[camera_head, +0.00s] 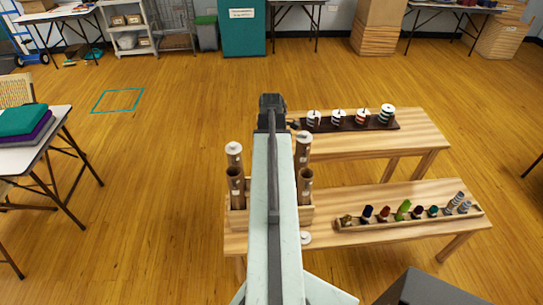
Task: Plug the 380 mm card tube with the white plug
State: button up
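Several brown card tubes stand upright in a wooden crate (238,219) on the near bench. The back left tube (235,161) and back right tube (302,156) have white tops. The front left tube (237,190) and front right tube (305,188) show dark, open tops. I cannot tell which tube is 380 mm. A white plug (306,238) lies on the bench just right of the crate's front. My pale arm crosses the middle of the crate and hides part of it. My gripper (271,101) is beyond the tubes; its fingers are too unclear to tell if open or holding anything.
Another dark rack of striped spools (350,125) sits on the far bench (400,142). A table with folded cloth (25,121) is at left. The floor between is clear.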

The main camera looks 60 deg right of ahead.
jog(key=shift+f+b, duration=0.3)
jog(key=shift+f, duration=0.15)
jog(key=o, duration=1)
jog(key=shift+r, duration=0.1)
notch_tip(320, 180, up, 11)
jog(key=p, duration=1.1)
jog(key=shift+s, duration=0.1)
jog(key=shift+a, duration=0.1)
